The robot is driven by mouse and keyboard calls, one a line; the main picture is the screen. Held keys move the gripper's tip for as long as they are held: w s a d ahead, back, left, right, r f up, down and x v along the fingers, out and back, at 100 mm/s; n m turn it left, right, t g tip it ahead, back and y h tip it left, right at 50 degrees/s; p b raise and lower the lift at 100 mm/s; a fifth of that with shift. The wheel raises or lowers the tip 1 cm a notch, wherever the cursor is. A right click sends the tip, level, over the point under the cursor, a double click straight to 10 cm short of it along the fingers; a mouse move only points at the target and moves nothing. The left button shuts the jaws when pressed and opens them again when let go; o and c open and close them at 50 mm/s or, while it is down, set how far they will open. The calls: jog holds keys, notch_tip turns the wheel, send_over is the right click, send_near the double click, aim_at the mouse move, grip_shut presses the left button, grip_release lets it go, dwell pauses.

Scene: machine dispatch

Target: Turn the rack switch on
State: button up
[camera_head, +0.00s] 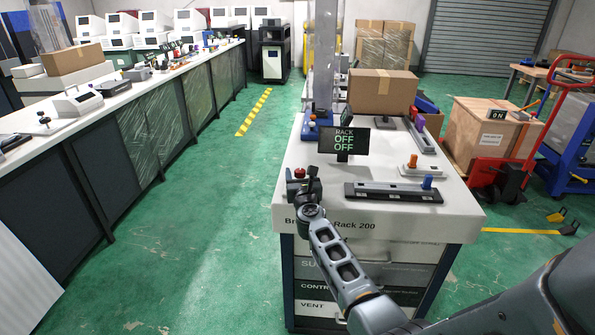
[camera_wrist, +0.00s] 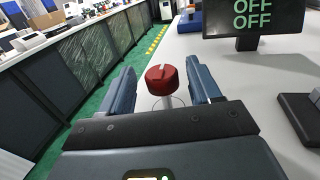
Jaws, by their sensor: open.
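The red rotary knob (camera_wrist: 162,79), which looks like the rack switch, stands upright on a pale stem on the white rack top, with a light mark on its top. It also shows in the head view (camera_head: 299,173) at the rack top's left front corner. My gripper (camera_wrist: 160,72) is open, with one blue-grey finger left of the knob and one right of it. Gaps show on both sides in the wrist view. In the head view my gripper (camera_head: 302,178) partly hides the stem. The black rack sign (camera_head: 344,141) reads RACK OFF OFF.
A black slider base with a blue knob (camera_head: 427,183) lies right of the sign, and an orange-knobbed lever (camera_head: 413,160) stands behind it. A cardboard box (camera_head: 383,91) and a clear column (camera_head: 324,60) stand further back. Green floor (camera_head: 225,200) is free on the left.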

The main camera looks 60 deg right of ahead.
aim_at(299, 169)
jog(key=shift+b+x, duration=0.3)
jog(key=shift+x, duration=1.3)
jog(key=c, duration=1)
jog(key=shift+o, duration=0.2)
